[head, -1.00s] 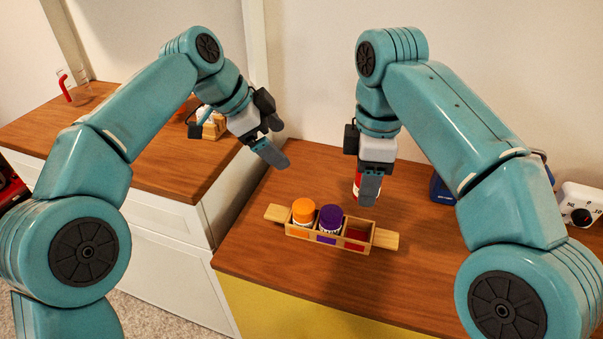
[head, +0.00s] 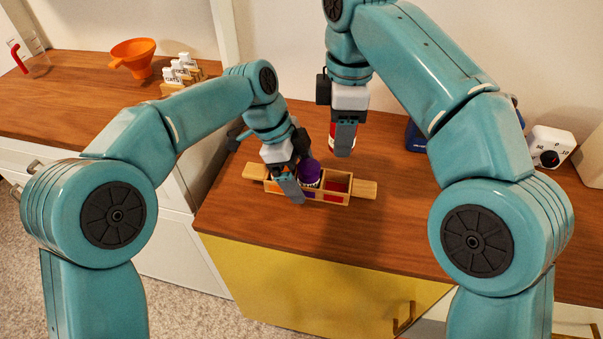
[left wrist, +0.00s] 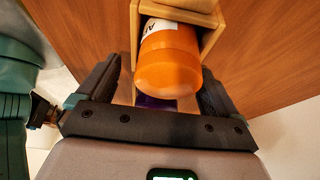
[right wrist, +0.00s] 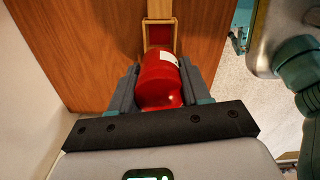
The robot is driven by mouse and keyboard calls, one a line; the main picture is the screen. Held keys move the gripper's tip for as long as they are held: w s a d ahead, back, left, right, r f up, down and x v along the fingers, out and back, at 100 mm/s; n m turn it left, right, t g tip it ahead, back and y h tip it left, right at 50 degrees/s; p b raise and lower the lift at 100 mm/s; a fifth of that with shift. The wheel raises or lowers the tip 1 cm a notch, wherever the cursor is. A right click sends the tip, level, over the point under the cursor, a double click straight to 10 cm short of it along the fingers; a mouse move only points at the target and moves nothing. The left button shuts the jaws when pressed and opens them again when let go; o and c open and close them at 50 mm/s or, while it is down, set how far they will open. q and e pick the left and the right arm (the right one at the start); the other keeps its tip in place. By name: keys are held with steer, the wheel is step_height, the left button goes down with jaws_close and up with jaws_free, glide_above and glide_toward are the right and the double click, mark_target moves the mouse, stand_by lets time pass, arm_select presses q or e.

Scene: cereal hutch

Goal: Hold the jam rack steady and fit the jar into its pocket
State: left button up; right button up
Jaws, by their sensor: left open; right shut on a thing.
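The wooden jam rack (head: 364,188) lies on the brown counter with a handle at each end. Its right pocket (head: 335,187) has a red floor and is empty. A purple-lidded jar (head: 310,172) stands in the middle pocket. An orange-lidded jar (left wrist: 168,62) stands in the left pocket, mostly hidden by my left gripper in the head view. My left gripper (head: 292,185) is open, with its fingers on either side of the rack's left part. My right gripper (head: 343,140) is shut on the red jar (right wrist: 160,80), held above the counter behind the rack.
A blue object (head: 415,138) and a white dial box (head: 549,146) stand at the back right. An orange funnel (head: 133,56) and labelled packets (head: 182,68) stand on the left counter. The counter right of the rack is clear.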

mark_target(337, 174)
arm_select(q)
steer(key=shift+d+f, duration=0.15)
steer(key=shift+f, duration=0.35)
steer(key=shift+c, duration=0.3)
steer(key=c, duration=1.1)
steer(key=shift+o, duration=0.2)
arm_select(e)
steer(key=shift+w, duration=0.1)
steer(key=shift+w+a+f, duration=0.2)
steer(key=shift+a+f, duration=0.05)
steer(key=shift+f, duration=0.4)
steer(key=shift+w+a+f, duration=0.15)
steer(key=shift+a+f, duration=0.1)
steer(key=shift+f, duration=0.35)
arm_select(q)
steer(key=shift+s+r, duration=0.1)
arm_select(e)
steer(key=shift+s+d+f, duration=0.15)
steer(key=shift+f, duration=1.2)
steer(key=shift+s+d+f, duration=0.2)
steer(key=shift+f, duration=1.1)
steer(key=shift+s+d+f, duration=0.15)
steer(key=shift+f, duration=1.2)
